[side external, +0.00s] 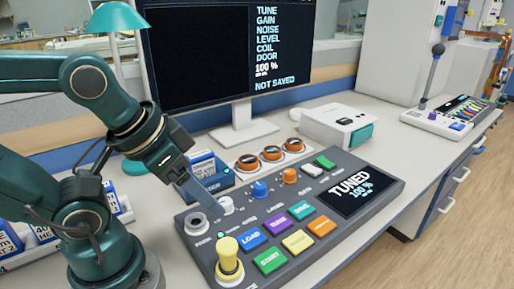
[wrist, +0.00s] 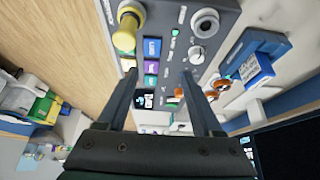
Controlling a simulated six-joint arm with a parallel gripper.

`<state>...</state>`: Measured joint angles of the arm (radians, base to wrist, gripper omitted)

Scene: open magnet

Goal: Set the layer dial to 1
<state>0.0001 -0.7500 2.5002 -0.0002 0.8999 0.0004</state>
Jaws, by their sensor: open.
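A dark grey control panel (side external: 330,225) lies on the bench and carries a row of small dials: a white dial (side external: 226,204), a blue dial (side external: 260,190) and an orange dial (side external: 290,175). The white dial (wrist: 197,53) also shows in the wrist view, just beyond my right finger. My gripper (side external: 211,203) is open and empty, close beside the white dial. In the wrist view my gripper's (wrist: 159,75) fingers are spread over the panel; the blue dial is not clear there.
A yellow knob (side external: 229,262) stands up at the panel's near end, with a grey round socket (side external: 196,223) behind it. Coloured buttons (side external: 270,261) and a screen reading TUNED 100 % (side external: 354,189) fill the rest. A monitor (side external: 232,50) reads NOT SAVED.

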